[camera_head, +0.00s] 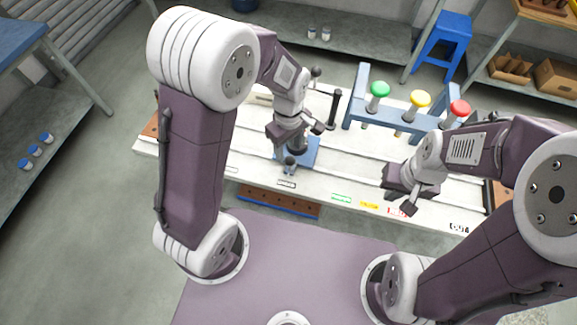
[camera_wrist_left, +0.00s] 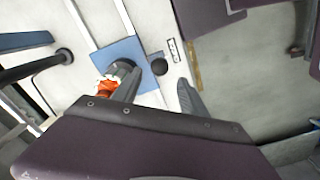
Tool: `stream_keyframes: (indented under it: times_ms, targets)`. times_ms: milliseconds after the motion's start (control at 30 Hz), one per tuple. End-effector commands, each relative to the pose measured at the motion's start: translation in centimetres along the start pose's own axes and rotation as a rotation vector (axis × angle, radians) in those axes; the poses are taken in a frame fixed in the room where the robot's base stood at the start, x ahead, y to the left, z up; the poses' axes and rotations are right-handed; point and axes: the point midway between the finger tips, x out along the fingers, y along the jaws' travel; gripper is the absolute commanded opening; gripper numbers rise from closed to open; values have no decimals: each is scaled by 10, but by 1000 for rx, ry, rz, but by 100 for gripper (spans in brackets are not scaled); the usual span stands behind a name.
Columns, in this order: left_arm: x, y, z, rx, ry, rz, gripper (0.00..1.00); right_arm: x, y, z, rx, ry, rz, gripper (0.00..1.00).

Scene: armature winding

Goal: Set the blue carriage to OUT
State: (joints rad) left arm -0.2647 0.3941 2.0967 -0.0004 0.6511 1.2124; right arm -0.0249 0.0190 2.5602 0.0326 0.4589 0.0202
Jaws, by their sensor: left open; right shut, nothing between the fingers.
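The blue carriage (camera_head: 311,152) is a flat blue plate on the white rail bench, left of the bench's middle. It carries a dark post and a round black knob (camera_head: 290,161). The plate (camera_wrist_left: 133,47) and knob (camera_wrist_left: 159,68) also show in the left wrist view. My left gripper (camera_head: 297,133) is open over the carriage, one finger close by the post; I cannot tell whether they touch. An orange-and-white piece (camera_wrist_left: 106,86) shows beside that finger. The OUT label (camera_head: 459,228) is at the bench's right front. My right gripper (camera_head: 402,201) is shut and empty above the bench's right part.
A blue frame with green (camera_head: 380,89), yellow (camera_head: 420,98) and red (camera_head: 460,107) knobs stands behind the bench's right half. A dark upright post (camera_head: 334,107) stands behind the carriage. Green, yellow and red labels (camera_head: 369,205) mark the front edge. The rail between carriage and right gripper looks clear.

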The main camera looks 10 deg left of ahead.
Motion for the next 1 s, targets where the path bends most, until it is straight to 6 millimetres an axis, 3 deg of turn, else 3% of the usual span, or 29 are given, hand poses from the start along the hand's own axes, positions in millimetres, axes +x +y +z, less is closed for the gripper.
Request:
stream_keyframes:
  times_ms: [133, 300, 500, 833, 867, 1000]
  targets:
    - [16, -1, 0, 0, -2, -5, 50, 1, 0, 0, 0, 1, 0, 0]
    - [53, -2, 0, 0, -2, -6, 50, 3, 0, 0, 0, 0, 0, 0]
    - [83, -1, 0, 0, -1, -3, 50, 4, 0, 0, 0, 0, 0, 0]
    - [89, 0, 0, 0, 0, 1, 50, 5, 0, 0, 0, 0, 0, 0]
    - [89, 0, 0, 0, 0, 1, 45, 5, 0, 0, 0, 0, 0, 0]
    - [89, 0, 0, 0, 0, 1, 6, 5, 0, 0, 0, 0, 0, 0]
